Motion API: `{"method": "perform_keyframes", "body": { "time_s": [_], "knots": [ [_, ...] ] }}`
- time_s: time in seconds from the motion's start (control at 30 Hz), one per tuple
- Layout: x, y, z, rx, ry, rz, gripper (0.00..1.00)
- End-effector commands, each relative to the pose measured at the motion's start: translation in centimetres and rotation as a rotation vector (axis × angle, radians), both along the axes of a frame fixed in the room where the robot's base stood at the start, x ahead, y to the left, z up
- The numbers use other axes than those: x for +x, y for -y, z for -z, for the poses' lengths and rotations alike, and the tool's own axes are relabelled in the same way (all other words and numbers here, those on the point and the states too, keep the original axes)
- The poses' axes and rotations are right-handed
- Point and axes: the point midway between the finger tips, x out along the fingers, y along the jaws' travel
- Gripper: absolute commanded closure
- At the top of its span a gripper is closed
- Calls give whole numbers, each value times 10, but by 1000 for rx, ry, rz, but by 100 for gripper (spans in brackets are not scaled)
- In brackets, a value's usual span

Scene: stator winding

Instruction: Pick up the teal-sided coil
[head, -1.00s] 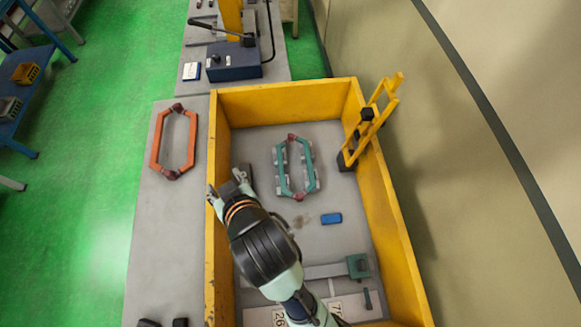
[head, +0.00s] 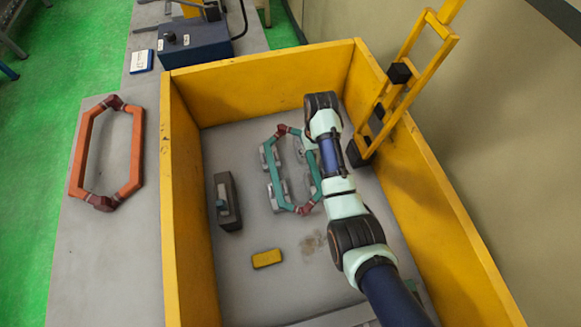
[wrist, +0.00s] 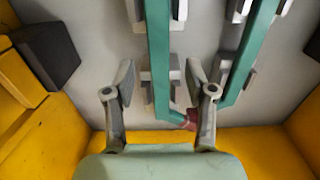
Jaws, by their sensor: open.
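The teal-sided coil (head: 272,178) lies in the yellow-walled box, a long six-sided loop with dark red ends. It rests on or among several small grey blocks. My arm reaches over its right side, and in the head view my gripper is hidden behind the arm. In the wrist view my gripper (wrist: 159,78) is open, with one finger on each side of one teal bar of the coil (wrist: 159,45). The fingers look apart from the bar, with nothing held. A dark red end of the coil shows beside the right finger. I cannot tell the height gap.
Yellow walls (head: 185,225) enclose the work area. A dark grey box (head: 228,203) and a yellow block (head: 267,258) lie left of and below the coil. A yellow frame (head: 403,95) stands at the right wall. An orange-sided coil (head: 80,155) lies outside on the left.

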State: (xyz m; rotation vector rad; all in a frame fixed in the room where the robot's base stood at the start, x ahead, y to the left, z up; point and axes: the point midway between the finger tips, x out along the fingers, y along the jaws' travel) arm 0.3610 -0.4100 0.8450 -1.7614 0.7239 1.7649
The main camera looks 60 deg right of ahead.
Motion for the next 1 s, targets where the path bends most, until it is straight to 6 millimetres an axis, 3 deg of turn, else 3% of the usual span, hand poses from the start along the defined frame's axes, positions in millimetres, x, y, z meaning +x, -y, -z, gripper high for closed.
{"method": "perform_keyframes", "body": {
  "time_s": [0.17, 0.43, 0.7, 1.0],
  "knots": [
    [1, 0, 13, 0, 0, -1, 45],
    [3, 5, 57, -1, 1, -1, 45],
    [3, 4, 60, -1, 1, -1, 45],
    [3, 4, 60, -1, 1, -1, 93]
  ]
}}
